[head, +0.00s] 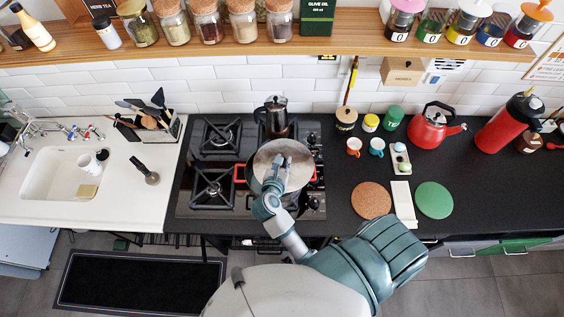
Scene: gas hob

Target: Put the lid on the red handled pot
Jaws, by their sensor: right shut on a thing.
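The red handled pot (240,174) stands on the right side of the gas hob, with a red handle showing on each side. A round, shiny lid (291,152) covers most of its top in the head view. My right gripper (276,168) reaches in from below and is shut on the lid near its middle. The fingers and wrist hide the lid's centre and the pot's front. I cannot tell whether the lid touches the rim or is held just above it. My left gripper is not in view.
A moka pot (276,117) stands close behind on the hob. The left burners (213,187) are empty. To the right are orange and teal cups (376,146), a red kettle (432,127), and cork (371,200) and green (434,200) round mats. A wooden shelf (330,47) with jars runs above.

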